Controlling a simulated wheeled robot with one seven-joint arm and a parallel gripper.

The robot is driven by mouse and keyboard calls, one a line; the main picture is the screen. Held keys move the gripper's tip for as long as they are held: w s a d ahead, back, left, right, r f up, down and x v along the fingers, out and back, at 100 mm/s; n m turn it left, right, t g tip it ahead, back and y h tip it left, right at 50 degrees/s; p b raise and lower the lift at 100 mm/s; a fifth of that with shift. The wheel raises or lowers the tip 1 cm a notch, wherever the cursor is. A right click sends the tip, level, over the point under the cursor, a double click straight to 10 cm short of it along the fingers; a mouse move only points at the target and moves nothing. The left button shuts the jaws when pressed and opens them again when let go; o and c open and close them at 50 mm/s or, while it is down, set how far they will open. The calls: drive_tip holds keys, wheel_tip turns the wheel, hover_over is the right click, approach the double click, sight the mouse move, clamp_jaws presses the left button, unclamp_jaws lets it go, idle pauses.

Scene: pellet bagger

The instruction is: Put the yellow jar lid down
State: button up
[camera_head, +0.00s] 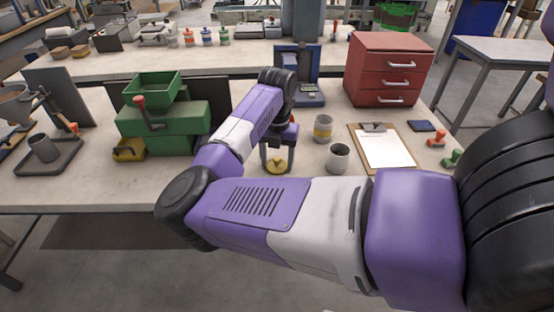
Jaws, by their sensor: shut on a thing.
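The yellow jar lid (279,168) is between the fingers of my gripper (277,162), low over the workbench top (230,184). My gripper points down and is shut on the lid. I cannot tell whether the lid touches the bench. The lid is left of a grey cup (339,158) and apart from it. My forearm and wrist hide part of the bench around the lid.
A green machine (165,125) with a hopper stands to the left. A blue device (308,88) stands behind my gripper.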

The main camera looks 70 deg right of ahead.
drive_tip(key=shift+f, duration=0.2)
drive_tip(key=o, duration=1.3)
drive_tip(key=shift+r, duration=0.1)
